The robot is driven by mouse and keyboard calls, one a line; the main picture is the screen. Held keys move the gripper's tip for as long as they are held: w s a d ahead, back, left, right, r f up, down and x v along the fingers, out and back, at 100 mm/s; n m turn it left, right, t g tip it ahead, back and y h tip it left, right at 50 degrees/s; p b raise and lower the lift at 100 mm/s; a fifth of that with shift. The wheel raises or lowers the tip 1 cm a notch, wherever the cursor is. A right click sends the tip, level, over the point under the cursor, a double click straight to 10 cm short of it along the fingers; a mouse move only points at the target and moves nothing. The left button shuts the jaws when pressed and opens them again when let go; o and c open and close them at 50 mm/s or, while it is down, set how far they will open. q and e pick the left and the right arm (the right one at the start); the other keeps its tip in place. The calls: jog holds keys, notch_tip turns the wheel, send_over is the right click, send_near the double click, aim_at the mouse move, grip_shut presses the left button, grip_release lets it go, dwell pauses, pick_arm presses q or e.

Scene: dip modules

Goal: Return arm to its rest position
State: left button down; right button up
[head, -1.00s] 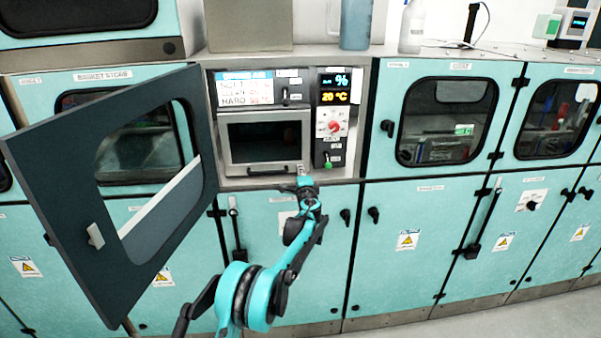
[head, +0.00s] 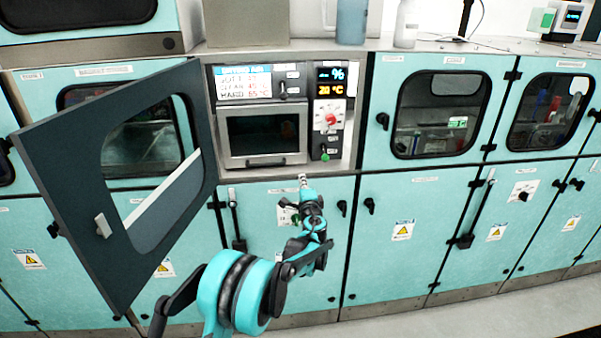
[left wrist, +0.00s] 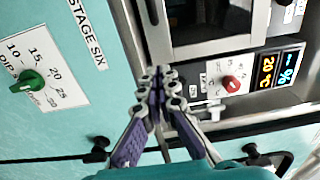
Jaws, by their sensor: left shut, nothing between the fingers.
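My left arm, teal and black, comes up from the bottom of the head view. Its gripper (head: 303,182) is just below the control recess of the machine, in front of the lower teal panel. In the left wrist view the left gripper (left wrist: 158,75) has its two purple-grey fingers together, with nothing between them. It is apart from the small chamber door (head: 263,136), which is shut. My right gripper is not in view.
A large dark door (head: 125,190) with a window stands open to the left of my arm. Teal cabinets (head: 405,225) with black latches run to the right. A dial panel (left wrist: 38,80) with a green knob is close by in the left wrist view. Grey floor is clear at lower right.

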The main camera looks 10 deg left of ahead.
pick_arm(q)
jog(key=s+a+r+n+g, duration=0.2)
jog(key=s+a+n, duration=0.15)
jog(key=s, duration=0.45)
jog(key=s+a+r+n+g, duration=0.1)
jog(key=s+a+n+g, duration=0.2)
jog(key=s, duration=0.5)
jog(key=s+a+r+n+g, duration=0.1)
jog(key=s+a+r+n, duration=0.2)
jog(key=s, duration=0.5)
jog(key=s+d+f+n+g+h, duration=0.1)
jog(key=s+f, duration=0.3)
jog(key=s, duration=0.5)
jog(key=s+d+f+n+g+h, duration=0.2)
jog(key=s+f, duration=0.2)
jog(key=s, duration=0.5)
jog(key=s+d+f+n+g+h+b, duration=0.1)
jog(key=s+f+n+h, duration=0.1)
jog(key=s+f, duration=0.3)
jog(key=s, duration=0.4)
jog(key=shift+s+d, duration=0.3)
jog(key=shift+f, duration=0.1)
